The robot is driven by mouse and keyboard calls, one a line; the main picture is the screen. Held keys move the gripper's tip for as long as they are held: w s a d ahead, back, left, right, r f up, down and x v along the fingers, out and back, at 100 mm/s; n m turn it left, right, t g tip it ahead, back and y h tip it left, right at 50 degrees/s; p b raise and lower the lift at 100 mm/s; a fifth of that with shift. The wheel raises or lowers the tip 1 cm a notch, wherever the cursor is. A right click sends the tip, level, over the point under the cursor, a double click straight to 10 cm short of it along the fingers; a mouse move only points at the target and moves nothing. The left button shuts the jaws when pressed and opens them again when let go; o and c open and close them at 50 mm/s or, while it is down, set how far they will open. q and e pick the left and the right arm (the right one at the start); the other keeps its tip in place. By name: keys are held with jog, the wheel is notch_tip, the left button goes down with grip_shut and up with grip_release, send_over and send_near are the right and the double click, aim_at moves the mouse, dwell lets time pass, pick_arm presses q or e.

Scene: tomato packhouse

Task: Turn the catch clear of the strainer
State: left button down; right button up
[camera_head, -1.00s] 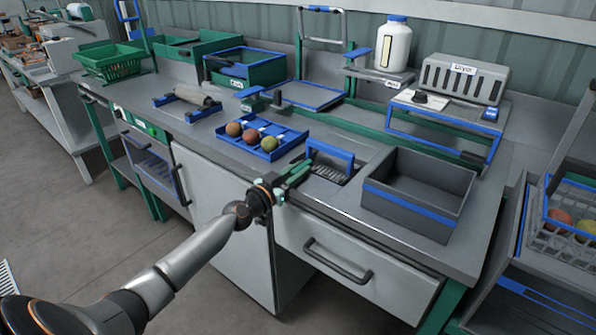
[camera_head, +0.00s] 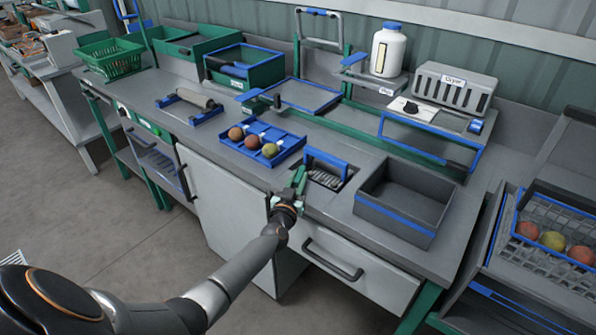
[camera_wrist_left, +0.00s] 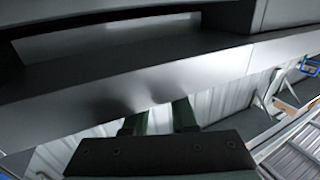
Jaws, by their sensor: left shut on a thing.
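The strainer (camera_head: 325,179) is a slatted grey piece with a blue frame handle (camera_head: 327,158), set in an opening near the bench's front edge. My left gripper (camera_head: 298,176) is at that edge, just left of the strainer, its green fingers pointing up and away from me. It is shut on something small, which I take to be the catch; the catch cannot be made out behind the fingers. In the left wrist view the fingers (camera_wrist_left: 157,115) reach up to a grey edge, and their tips are hidden. My right gripper is out of view.
A grey crate with a blue stripe (camera_head: 393,228) stands close right of the strainer. A blue tray (camera_head: 282,157) with three round fruits is to the left. A drawer handle (camera_head: 332,259) sticks out below the bench edge.

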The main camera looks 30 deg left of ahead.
pick_arm(q)
jog(key=shift+a+r, duration=0.1)
jog(key=c, duration=0.7)
grip_release()
jog(key=shift+s+d, duration=0.3)
jog(key=shift+s, duration=0.2)
jog(key=shift+p+v, duration=1.5)
jog(key=shift+v, duration=4.2)
